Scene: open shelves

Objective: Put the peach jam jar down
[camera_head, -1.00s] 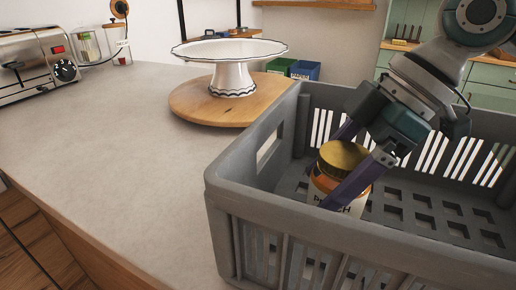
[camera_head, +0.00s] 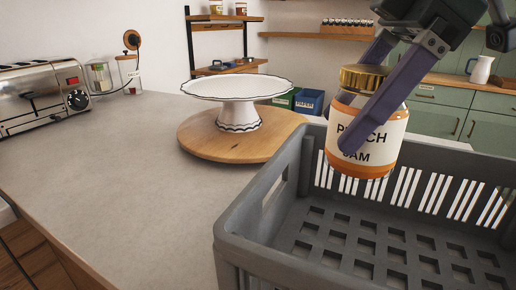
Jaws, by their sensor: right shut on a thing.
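The peach jam jar (camera_head: 362,153) has a gold lid, a cream label and orange contents. My right gripper (camera_head: 372,115) is shut on it, with purple fingers on either side. The jar is nearly upright, slightly tilted, and is held above the left part of a grey plastic crate (camera_head: 262,208). The part of the crate's floor that shows is empty. My left gripper is not in view.
A white cake stand (camera_head: 238,115) stands on a round wooden board (camera_head: 215,146) left of the crate. The grey counter (camera_head: 120,165) is clear in front of it. A toaster (camera_head: 40,98) and glass jars stand at the back left. Green and blue boxes (camera_head: 309,101) sit behind.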

